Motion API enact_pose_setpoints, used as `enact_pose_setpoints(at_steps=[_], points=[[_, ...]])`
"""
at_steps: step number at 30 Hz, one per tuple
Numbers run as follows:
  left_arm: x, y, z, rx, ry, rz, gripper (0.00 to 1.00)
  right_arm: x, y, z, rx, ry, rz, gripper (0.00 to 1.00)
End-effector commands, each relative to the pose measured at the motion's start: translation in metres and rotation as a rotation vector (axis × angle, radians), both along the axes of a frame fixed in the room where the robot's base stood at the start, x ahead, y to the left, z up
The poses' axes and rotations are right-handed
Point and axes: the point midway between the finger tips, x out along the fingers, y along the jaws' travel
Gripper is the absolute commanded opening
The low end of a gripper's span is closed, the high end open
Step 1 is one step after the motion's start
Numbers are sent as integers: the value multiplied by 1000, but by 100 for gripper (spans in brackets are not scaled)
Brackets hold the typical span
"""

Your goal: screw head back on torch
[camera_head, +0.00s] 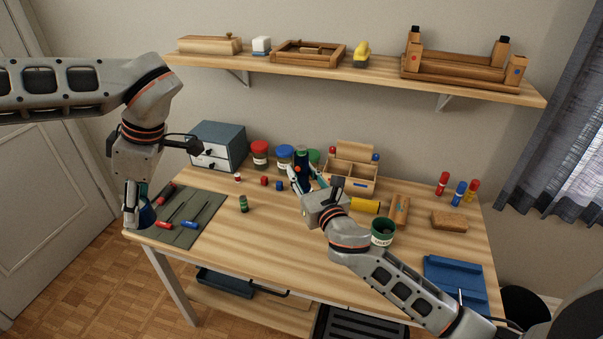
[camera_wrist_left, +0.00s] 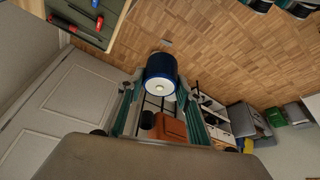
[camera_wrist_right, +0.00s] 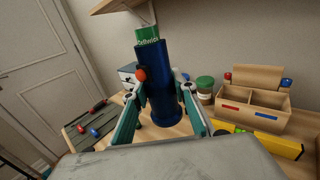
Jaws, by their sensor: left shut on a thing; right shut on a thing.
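The dark blue torch body (camera_wrist_right: 155,75) stands nearly upright, with a red button on its side. A green labelled cylinder, which looks like a battery (camera_wrist_right: 147,34), sticks out of its top. My right gripper (camera_head: 302,180) is shut around the torch body (camera_head: 302,166) near the back middle of the desk; I cannot tell whether its base touches the desk. My left gripper (camera_head: 137,213) is shut on the blue torch head (camera_wrist_left: 161,72) beyond the desk's left front corner. The head's round pale centre faces the left wrist camera. A second green battery (camera_head: 243,204) stands on the desk.
A green mat (camera_head: 206,220) with screwdrivers lies at the desk's left. A grey drawer box (camera_head: 218,145), lidded jars and a wooden organiser (camera_head: 352,168) line the back. The front middle is clear.

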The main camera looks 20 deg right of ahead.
Motion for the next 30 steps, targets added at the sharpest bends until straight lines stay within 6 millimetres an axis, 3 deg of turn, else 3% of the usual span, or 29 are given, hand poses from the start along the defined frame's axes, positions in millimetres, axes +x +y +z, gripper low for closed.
enact_pose_setpoints(at_steps=[1,3,14,17,23,30], points=[[0,0,0,0,0,0,14,0,0,1,0,-2,0,19],[0,0,0,0,0,0,14,0,0,1,0,-2,0,1],[0,9,-4,-1,1,-48,14,-9,0,-3,4,1,1,0],[0,24,-11,-1,2,-147,14,-26,0,-8,10,4,1,0],[-11,63,-37,-4,3,-501,14,-83,-7,-15,23,6,-12,0],[-50,86,-66,-6,0,-986,14,-155,-25,-9,22,4,-48,0]])
